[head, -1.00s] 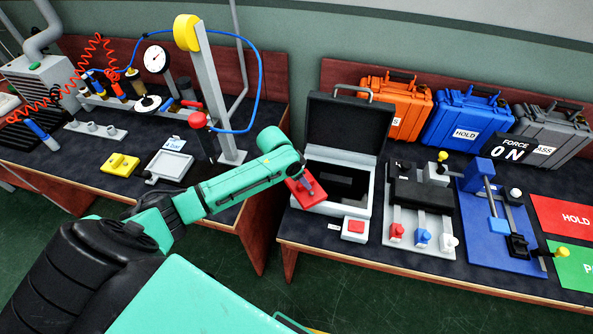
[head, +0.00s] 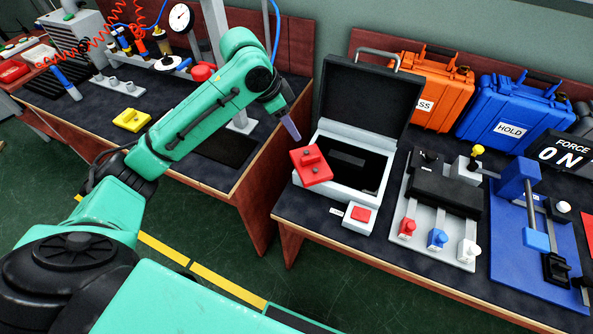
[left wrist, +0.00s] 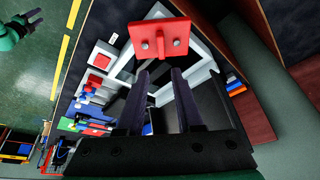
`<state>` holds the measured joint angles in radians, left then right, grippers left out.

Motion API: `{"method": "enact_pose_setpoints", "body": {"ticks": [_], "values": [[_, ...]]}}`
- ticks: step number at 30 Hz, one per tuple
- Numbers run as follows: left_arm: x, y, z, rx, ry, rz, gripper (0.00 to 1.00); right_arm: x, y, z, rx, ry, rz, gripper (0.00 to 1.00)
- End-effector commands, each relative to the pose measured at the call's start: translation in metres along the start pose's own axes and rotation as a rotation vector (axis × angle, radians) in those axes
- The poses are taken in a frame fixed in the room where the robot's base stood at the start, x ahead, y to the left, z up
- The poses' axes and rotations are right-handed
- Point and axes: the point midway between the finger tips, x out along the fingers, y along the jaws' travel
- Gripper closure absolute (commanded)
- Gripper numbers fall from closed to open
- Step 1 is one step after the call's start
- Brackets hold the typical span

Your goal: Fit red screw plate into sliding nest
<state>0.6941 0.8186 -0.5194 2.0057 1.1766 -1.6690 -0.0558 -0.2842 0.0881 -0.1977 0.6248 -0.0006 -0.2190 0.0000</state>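The red screw plate (head: 311,166), a flat red block with a raised tab and grey screws, lies over the front left rim of the open case (head: 335,197). It looks slightly tilted. My left gripper (head: 294,134) is above and behind it, apart from it. In the left wrist view, the two dark fingers (left wrist: 159,72) are spread and empty, with the red plate (left wrist: 175,33) beyond their tips. My right gripper (left wrist: 34,20) shows small at the top left of that view, too small to judge. I cannot tell which fixture is the sliding nest.
A grey fixture with a black block (head: 445,200) and a blue clamp fixture (head: 530,265) stand right of the case. A small red-button box (head: 360,216) sits in front. Orange (head: 432,92) and blue (head: 512,112) cases stand behind. A gap separates the two benches.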

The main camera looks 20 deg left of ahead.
Motion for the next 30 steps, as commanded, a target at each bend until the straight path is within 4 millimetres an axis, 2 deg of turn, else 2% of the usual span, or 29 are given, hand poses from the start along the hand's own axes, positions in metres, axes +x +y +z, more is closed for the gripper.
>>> {"method": "enact_pose_setpoints", "body": {"ticks": [1, 5, 11, 17, 22, 25, 30], "values": [[0.003, 0.001, -0.001, 0.011, 0.000, 0.003, 0.65, 0.004, 0.004, -0.001, -0.001, 0.002, 0.005, 0.50], [0.019, 0.003, -0.002, 0.013, -0.005, 0.009, 0.65, -0.003, 0.007, 0.001, -0.003, -0.002, 0.009, 0.50], [0.071, 0.003, -0.003, 0.011, -0.005, 0.007, 0.65, -0.008, -0.015, 0.020, 0.004, -0.032, -0.020, 0.50], [0.099, 0.002, -0.005, 0.011, -0.003, 0.005, 0.65, -0.013, -0.016, 0.015, 0.002, -0.026, -0.022, 0.50], [0.132, 0.002, -0.008, 0.011, -0.004, 0.006, 0.65, -0.019, -0.011, 0.010, 0.001, -0.019, -0.016, 0.50], [0.142, 0.001, -0.008, 0.011, -0.003, 0.003, 0.65, -0.020, -0.010, 0.010, 0.001, -0.019, -0.015, 0.50], [0.144, 0.001, -0.008, 0.012, -0.002, 0.002, 0.65, -0.019, -0.009, 0.010, 0.002, -0.018, -0.012, 0.50]]}}
